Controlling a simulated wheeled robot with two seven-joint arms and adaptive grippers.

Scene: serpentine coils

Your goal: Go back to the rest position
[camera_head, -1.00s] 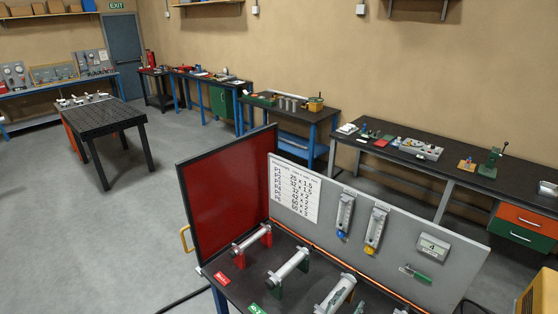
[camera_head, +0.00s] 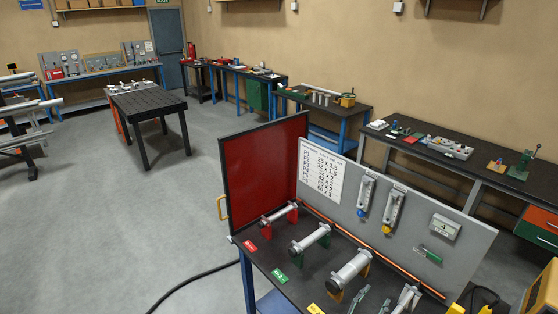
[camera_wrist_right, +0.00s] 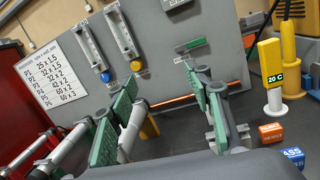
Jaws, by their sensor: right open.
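My right gripper (camera_head: 385,298) shows at the bottom edge of the head view, over the front of the black bench, fingers apart. In the right wrist view, its green-padded fingers (camera_wrist_right: 160,110) stand wide apart with nothing gripped between them. Behind them are the grey board and a metal tube on an orange stand. My left gripper is in neither view. On the bench are metal tubes on red (camera_head: 279,215), green (camera_head: 310,239) and orange (camera_head: 350,270) stands.
A red panel (camera_head: 262,170) stands at the bench's left end, beside the grey board (camera_head: 440,205) with flowmeters. Open floor (camera_head: 130,225) lies left, crossed by a black hose (camera_head: 190,284).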

